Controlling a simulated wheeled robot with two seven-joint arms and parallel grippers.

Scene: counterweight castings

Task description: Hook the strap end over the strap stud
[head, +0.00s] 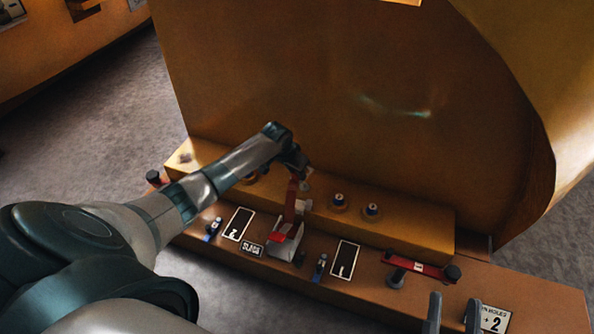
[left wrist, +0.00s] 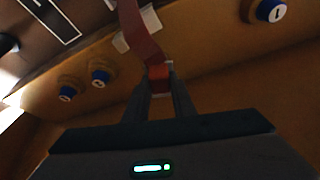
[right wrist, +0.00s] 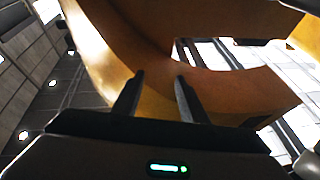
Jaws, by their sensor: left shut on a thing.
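The red strap (head: 291,205) rises from a pale block (head: 285,245) on the brown ledge to my left gripper (head: 302,176). The strap is held up off the ledge. A small pale piece (head: 307,205) shows beside the strap; I cannot tell whether it is the strap stud. My right gripper (head: 453,312) is at the lower right of the head view. Its fingers (right wrist: 158,82) are apart and empty in the right wrist view.
Blue-capped round fittings (head: 339,200) sit on the yellow step (head: 415,222) behind the ledge. Black numbered plates (head: 343,260) and a red bar with dark knobs (head: 420,266) are on the ledge. A large yellow casting wall (head: 330,90) stands close behind.

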